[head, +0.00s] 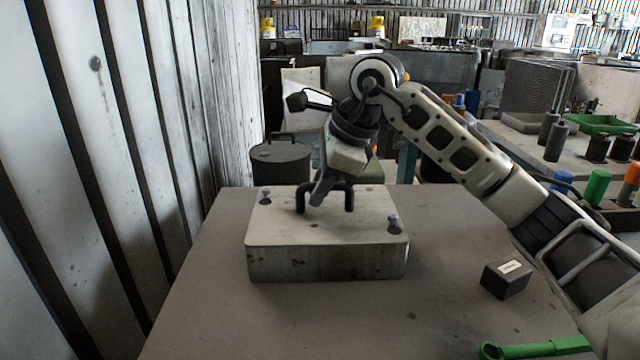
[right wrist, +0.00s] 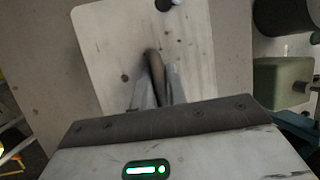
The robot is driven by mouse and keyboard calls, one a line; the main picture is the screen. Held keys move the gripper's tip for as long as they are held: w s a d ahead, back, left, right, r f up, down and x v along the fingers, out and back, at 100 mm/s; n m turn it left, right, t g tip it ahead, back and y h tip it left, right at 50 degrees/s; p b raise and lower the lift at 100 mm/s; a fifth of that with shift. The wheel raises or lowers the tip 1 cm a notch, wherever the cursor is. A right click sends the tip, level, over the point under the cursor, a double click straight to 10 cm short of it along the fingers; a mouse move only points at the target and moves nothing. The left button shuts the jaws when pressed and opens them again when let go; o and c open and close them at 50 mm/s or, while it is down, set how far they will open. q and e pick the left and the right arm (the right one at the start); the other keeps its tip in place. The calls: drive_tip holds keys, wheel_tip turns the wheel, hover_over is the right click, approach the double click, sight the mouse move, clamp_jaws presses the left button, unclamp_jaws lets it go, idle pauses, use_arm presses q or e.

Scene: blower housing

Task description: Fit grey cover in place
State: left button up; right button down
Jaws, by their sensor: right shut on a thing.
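The grey cover (head: 345,228) is a pale flat plate with a dark upright handle (head: 349,196). It lies flat on top of the block-shaped housing (head: 325,263) in the middle of the table; I see no clear gap along the front edge. Dark knobs or pins show at its back-left corner (head: 265,196) and front-right corner (head: 394,224). My right gripper (head: 319,194) reaches down from above and is shut on the handle. In the right wrist view the handle (right wrist: 154,70) sits between the fingers and the cover (right wrist: 100,45) lies beneath. My left gripper is out of view.
A small dark box (head: 506,280) and a green tool (head: 535,348) lie on the table (head: 210,300) to the right. A dark lidded pot (head: 281,162) stands behind the table. A corrugated wall (head: 130,130) runs along the left. The table's front left is clear.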

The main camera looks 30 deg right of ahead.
idle(0.3)
drive_tip(key=c, duration=0.9)
unclamp_jaws()
drive_tip(key=shift+w+f, duration=0.1)
drive_tip(key=shift+f, duration=0.05)
drive_tip(key=shift+o, duration=0.2)
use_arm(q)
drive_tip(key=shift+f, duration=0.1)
use_arm(e)
wheel_tip(320, 180, up, 2)
drive_tip(key=shift+p, duration=0.75)
drive_tip(key=shift+r+p, duration=0.55)
drive_tip(key=shift+r, duration=0.1)
wheel_tip(320, 180, up, 3)
drive_tip(key=shift+f+p, duration=0.15)
drive_tip(key=shift+p, duration=1)
drive_tip(key=shift+r+p, duration=0.7)
drive_tip(key=shift+r, duration=0.2)
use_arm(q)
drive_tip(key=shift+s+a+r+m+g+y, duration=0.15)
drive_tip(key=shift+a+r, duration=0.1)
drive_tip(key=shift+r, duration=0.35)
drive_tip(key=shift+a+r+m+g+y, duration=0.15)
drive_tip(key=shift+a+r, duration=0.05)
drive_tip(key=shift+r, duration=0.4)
use_arm(e)
drive_tip(key=shift+r, duration=0.1)
